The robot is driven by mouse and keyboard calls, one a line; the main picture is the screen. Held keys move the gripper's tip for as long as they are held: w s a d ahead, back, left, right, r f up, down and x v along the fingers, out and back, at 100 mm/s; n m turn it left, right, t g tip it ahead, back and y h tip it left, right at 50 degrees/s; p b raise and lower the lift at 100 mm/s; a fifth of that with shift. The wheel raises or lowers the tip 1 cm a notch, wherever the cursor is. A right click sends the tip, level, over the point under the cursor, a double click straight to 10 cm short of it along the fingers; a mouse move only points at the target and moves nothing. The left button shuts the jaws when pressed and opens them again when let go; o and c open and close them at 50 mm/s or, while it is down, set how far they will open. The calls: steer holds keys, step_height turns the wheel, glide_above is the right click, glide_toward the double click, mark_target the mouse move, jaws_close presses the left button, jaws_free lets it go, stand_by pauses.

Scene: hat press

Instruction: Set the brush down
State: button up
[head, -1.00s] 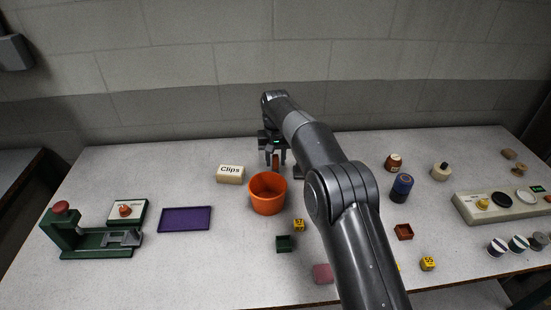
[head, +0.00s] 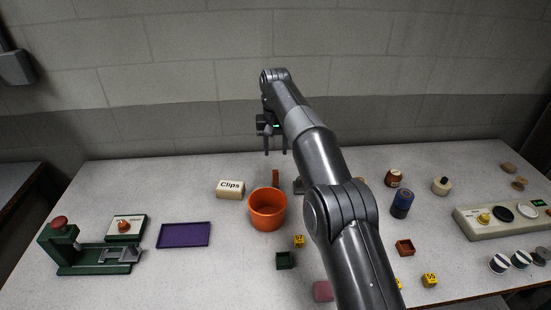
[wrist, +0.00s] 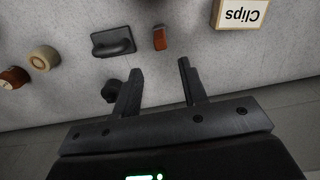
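The brush (head: 275,178) appears to be the narrow orange-brown piece on the table behind the orange pot (head: 267,213). It also shows in the wrist view (wrist: 160,39), beyond the fingertips and apart from them. My gripper (head: 275,152) is above the brush, with its two fingers apart and nothing between them. The open fingers also show in the wrist view (wrist: 160,66). In the head view the pot's rim hides the brush's lower end.
A cream Clips box (head: 230,190) is left of the brush. A dark handled block (wrist: 112,42) lies close on its other side, mostly hidden by my arm in the head view. A purple tray (head: 183,235) and green press (head: 85,255) stand further left. Table between box and tray is clear.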

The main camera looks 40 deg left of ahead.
steer(key=shift+r, duration=0.65)
steer(key=shift+d+r, duration=0.1)
steer(key=w+d+r+m+t+y, duration=0.1)
steer(key=w+d+r, duration=0.3)
steer(key=d+r, duration=0.5)
steer(key=w+d+r+m, duration=0.25)
steer(key=d+r, duration=0.35)
steer(key=d, duration=0.7)
steer(key=s+d+r+t, duration=0.1)
steer(key=d+r, duration=0.2)
steer(key=d, duration=0.9)
steer(key=s+d+m+t, duration=0.1)
steer(key=s+d, duration=0.5)
steer(key=d, duration=0.3)
steer(key=s+d+m+t, duration=0.1)
steer(key=s+d+m, duration=0.1)
steer(key=s+d, duration=0.6)
steer(key=s+d+f+m+t+h, duration=0.1)
steer(key=s+d+f+m, duration=0.1)
steer(key=s+d+f, duration=0.8)
steer(key=s+d, duration=0.2)
steer(key=s, duration=0.1)
steer(key=shift+d+f+t, duration=0.15)
steer(key=shift+f+t, duration=0.1)
steer(key=shift+t, duration=0.05)
